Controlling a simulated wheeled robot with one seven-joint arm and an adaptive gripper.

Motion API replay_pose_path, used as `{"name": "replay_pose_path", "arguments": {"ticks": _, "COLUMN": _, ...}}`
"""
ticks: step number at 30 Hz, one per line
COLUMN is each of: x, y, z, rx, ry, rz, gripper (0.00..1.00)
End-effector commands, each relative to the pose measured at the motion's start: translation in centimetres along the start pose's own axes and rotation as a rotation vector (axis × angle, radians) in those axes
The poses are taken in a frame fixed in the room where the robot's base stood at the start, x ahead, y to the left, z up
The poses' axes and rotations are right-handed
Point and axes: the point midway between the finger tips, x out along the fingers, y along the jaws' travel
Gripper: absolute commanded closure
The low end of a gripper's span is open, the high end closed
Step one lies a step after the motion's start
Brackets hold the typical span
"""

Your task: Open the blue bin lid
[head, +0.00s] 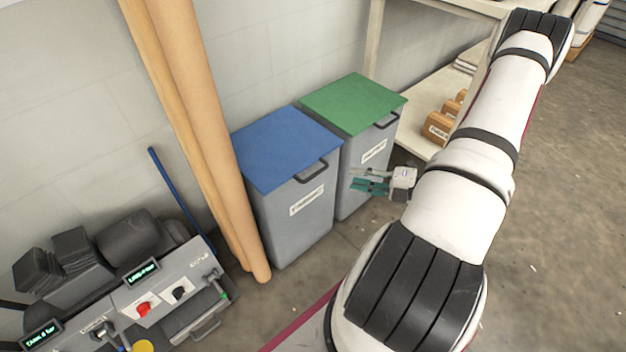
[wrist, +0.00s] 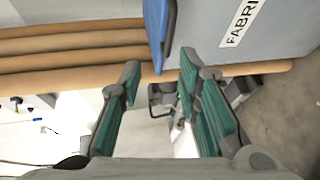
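The blue bin lid (head: 286,146) lies shut on its grey bin (head: 298,222), with a dark handle (head: 312,172) on its front edge. My gripper (head: 362,184) has green fingers and shows in front of the green-lidded bin, to the right of the blue-lidded bin. In the wrist view my gripper (wrist: 158,82) has its two green fingers apart with nothing held between them. The blue lid's edge (wrist: 156,30) is at the top of that view, beyond the fingertips, next to the grey bin's labelled front (wrist: 260,25).
A green-lidded bin (head: 354,104) stands right beside the blue one. Tall tan rolls (head: 205,130) lean at the blue bin's left. A grey control machine (head: 150,295) is at lower left. A shelf (head: 418,130) with brown rolls is behind my arm. Floor in front of the bins is clear.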

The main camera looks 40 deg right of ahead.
Motion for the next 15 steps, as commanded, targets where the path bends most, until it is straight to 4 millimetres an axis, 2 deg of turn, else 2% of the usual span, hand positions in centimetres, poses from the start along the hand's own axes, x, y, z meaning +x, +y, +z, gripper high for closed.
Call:
{"name": "replay_pose_path", "arguments": {"ticks": 1, "x": -0.2, "y": -1.1, "z": 0.2, "rx": 0.032, "ry": -0.023, "rz": 0.007, "gripper": 0.69}}
{"name": "replay_pose_path", "arguments": {"ticks": 3, "x": -0.3, "y": -1.7, "z": 0.3, "rx": 0.058, "ry": -0.041, "rz": 0.012, "gripper": 0.69}}
{"name": "replay_pose_path", "arguments": {"ticks": 7, "x": 0.4, "y": -1.8, "z": 0.4, "rx": 0.068, "ry": -0.048, "rz": 0.015, "gripper": 0.69}}
{"name": "replay_pose_path", "arguments": {"ticks": 11, "x": 2.2, "y": -1.8, "z": 0.4, "rx": 0.068, "ry": -0.045, "rz": 0.014, "gripper": 0.69}}
{"name": "replay_pose_path", "arguments": {"ticks": 15, "x": 4.9, "y": -1.8, "z": 0.5, "rx": 0.066, "ry": -0.043, "rz": 0.014, "gripper": 0.69}}
